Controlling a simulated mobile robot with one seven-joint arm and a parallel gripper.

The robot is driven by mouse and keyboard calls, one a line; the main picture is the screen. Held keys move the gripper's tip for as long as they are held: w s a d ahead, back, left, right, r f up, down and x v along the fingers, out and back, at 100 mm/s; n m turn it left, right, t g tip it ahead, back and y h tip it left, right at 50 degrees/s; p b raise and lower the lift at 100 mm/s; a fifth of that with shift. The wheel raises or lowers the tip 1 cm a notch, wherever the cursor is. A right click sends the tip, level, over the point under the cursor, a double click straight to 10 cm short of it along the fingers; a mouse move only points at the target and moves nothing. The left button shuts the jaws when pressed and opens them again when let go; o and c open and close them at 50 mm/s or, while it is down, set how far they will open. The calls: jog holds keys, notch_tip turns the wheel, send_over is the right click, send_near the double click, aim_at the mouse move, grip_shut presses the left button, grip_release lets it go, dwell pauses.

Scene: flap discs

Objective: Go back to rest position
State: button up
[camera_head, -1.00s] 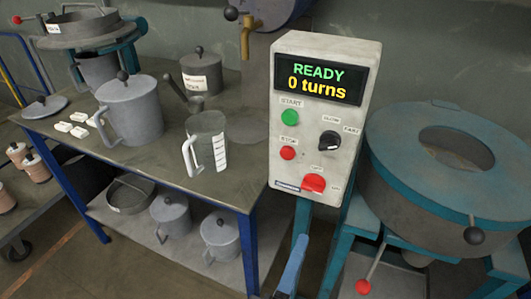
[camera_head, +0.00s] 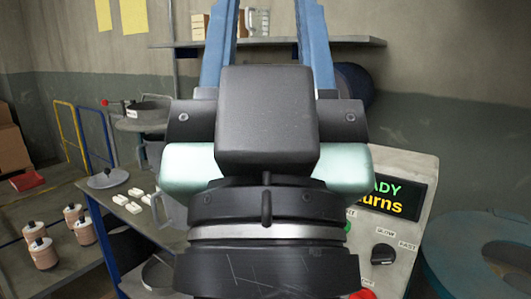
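My gripper (camera_head: 267,30) fills the middle of the head view, very close to the camera. Its two blue fingers point up and stand wide apart, with nothing between them; their tips reach the top edge of the picture. The gripper is open and empty. Its dark body and wrist hide much of the bench and part of the control box (camera_head: 408,222). The visible part of the box's display reads "ADY" in green above "urns" in yellow.
A wall shelf (camera_head: 345,41) with a clear jug (camera_head: 258,22) is behind the fingers. The bench at left holds a grey lid (camera_head: 108,178) and white blocks (camera_head: 133,207). Several capped pinkish containers (camera_head: 75,218) stand lower left. A blue-rimmed round machine (camera_head: 450,240) is at right.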

notch_tip(320, 180, up, 19)
jog(key=p, duration=1.9)
jog(key=shift+a, duration=0.1)
